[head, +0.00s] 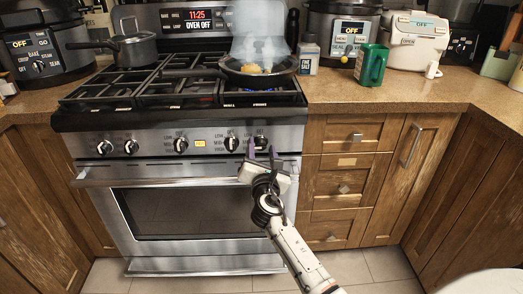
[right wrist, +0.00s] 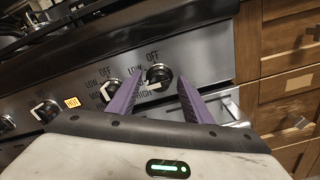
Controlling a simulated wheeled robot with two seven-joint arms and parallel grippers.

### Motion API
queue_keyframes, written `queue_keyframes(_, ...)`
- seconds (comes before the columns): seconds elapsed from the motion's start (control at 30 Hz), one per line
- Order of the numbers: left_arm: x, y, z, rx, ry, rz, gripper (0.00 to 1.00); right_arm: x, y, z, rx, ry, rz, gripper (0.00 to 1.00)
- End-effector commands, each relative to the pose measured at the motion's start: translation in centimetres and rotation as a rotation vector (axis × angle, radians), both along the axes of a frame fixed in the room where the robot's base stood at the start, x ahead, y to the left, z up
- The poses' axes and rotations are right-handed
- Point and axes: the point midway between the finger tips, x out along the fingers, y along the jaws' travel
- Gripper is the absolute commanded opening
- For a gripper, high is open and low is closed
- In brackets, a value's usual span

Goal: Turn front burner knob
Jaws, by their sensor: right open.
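The stove (head: 200,225) has a row of black round knobs with silver pointers on its front panel. The rightmost knob (head: 261,143) has a neighbouring knob (head: 231,143) on its left. My right gripper (head: 262,149) is open in front of the rightmost knob. In the right wrist view, that knob (right wrist: 159,76) shows between the purple fingertips of the gripper (right wrist: 160,78), with a finger on each side. I cannot tell whether the fingers touch it. Its silver pointer points left and slightly down. My left gripper is out of view.
A smoking frying pan (head: 246,75) with yellow food sits at the right of the cooktop, with blue flame near it. The oven handle (head: 150,176) juts out below the knobs. Drawers (head: 345,182) stand to the right.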

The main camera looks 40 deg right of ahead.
Motion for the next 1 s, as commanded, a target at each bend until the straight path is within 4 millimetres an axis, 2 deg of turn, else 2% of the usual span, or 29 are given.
queue_keyframes(0.37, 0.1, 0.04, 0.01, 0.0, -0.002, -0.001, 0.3, 0.59, -0.38, 0.0, 0.001, 0.0, 0.0, 0.45)
queue_keyframes(0.6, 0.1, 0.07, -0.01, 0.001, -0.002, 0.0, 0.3, 0.57, -0.36, 0.0, 0.001, 0.0, 0.0, 0.05)
queue_keyframes(1.0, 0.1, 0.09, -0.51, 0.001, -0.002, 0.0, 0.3, 0.53, -0.36, -0.12, 0.063, -0.039, 0.0, 0.04)
